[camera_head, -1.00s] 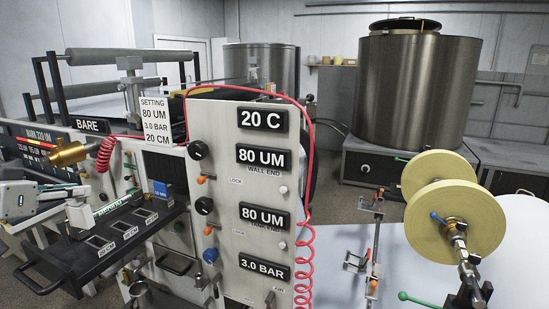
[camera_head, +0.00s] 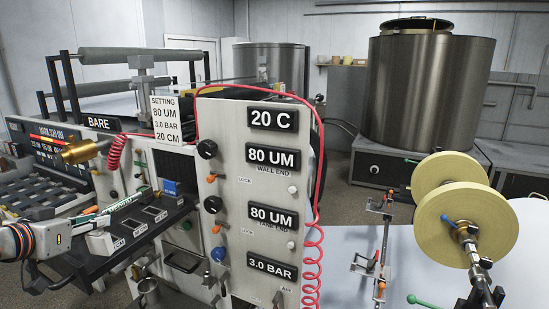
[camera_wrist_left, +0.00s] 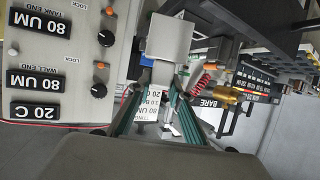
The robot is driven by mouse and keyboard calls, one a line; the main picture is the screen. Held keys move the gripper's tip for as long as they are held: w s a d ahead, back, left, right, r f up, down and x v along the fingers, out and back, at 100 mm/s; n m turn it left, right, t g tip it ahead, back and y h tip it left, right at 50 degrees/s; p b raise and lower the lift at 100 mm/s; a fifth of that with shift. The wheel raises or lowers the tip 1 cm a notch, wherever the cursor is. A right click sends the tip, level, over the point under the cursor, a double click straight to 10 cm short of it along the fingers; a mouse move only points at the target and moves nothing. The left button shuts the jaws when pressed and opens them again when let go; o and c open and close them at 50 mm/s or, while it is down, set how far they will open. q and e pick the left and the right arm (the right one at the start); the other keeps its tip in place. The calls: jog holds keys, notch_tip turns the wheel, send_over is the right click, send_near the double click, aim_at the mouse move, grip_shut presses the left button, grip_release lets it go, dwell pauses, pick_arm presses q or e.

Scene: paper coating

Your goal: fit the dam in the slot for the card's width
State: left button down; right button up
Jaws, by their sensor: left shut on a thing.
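My left gripper (camera_head: 118,210) comes in from the left with green-edged fingers, low over the front of the machine. The setting card (camera_head: 166,120) reads 80 UM, 3.0 BAR, 20 CM. My right gripper is not in view.
A white panel (camera_head: 232,180) with knobs and displays stands right of the rack. A brass fitting (camera_head: 80,151) and red coiled hose are above the gripper. Yellow rolls (camera_head: 440,220) stand at right.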

pick_arm(q)
jog(key=shift+d+f, duration=0.3)
jog(key=shift+d, duration=0.1)
jog(key=s+d+r, duration=0.1)
jog(key=d, duration=0.8)
jog(key=s+d+r, duration=0.1)
jog(key=d, duration=0.9)
jog(key=shift+r+n+y, duration=0.25)
jog(key=shift+n+y, duration=0.05)
jog(key=shift+s, duration=0.1)
jog(key=shift+f, duration=0.15)
